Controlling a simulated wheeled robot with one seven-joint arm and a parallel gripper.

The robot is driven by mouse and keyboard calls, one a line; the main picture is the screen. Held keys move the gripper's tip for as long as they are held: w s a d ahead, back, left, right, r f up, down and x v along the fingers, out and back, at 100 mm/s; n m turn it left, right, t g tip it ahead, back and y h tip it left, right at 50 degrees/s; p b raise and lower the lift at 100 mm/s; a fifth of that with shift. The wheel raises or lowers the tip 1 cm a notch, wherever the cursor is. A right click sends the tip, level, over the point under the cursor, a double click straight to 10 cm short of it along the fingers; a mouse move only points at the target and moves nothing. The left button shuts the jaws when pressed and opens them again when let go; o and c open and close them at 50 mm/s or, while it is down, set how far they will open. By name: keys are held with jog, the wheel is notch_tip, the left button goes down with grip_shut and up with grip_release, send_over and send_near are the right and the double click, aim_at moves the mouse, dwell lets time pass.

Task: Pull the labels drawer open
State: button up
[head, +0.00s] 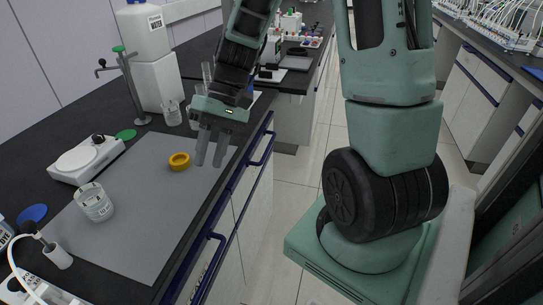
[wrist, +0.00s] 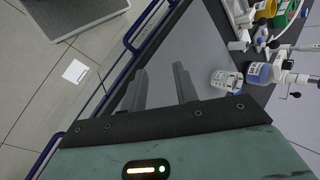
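The bench front on the near left carries white fronts with blue bar handles. One handle (head: 264,150) is at the far part of the front and another handle (head: 208,268) is nearer. No labels drawer can be told apart by its writing, and no front looks pulled out. My gripper (head: 210,155) hangs over the grey mat near the bench edge, above and to the left of the handles, touching none. In the wrist view, the fingers of my gripper (wrist: 159,85) are apart with nothing between them. A blue handle (wrist: 134,32) shows there beyond the bench edge.
On the grey mat (head: 135,235) are a yellow ring (head: 179,161) and a glass beaker (head: 94,203). A white scale (head: 86,158), a stand (head: 131,88) and a large white bottle (head: 145,35) stand behind.

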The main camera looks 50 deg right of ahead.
jog(key=w+d+f+m+t+y+b, duration=0.35)
jog(key=d+f+b, duration=0.3)
jog(key=d, duration=0.45)
jog(key=m+t+h+b, duration=0.5)
jog(key=m+t+b, duration=0.3)
jog(key=t+b, duration=0.3)
send_near(271, 142)
jog(key=shift+t+y, duration=0.25)
jog(key=shift+t, duration=0.4)
jog(key=x, duration=0.3)
jog(key=f+b+x, duration=0.1)
jog(key=x, duration=0.6)
jog(key=shift+f, duration=0.45)
jog(key=shift+s, duration=0.1)
grip_shut()
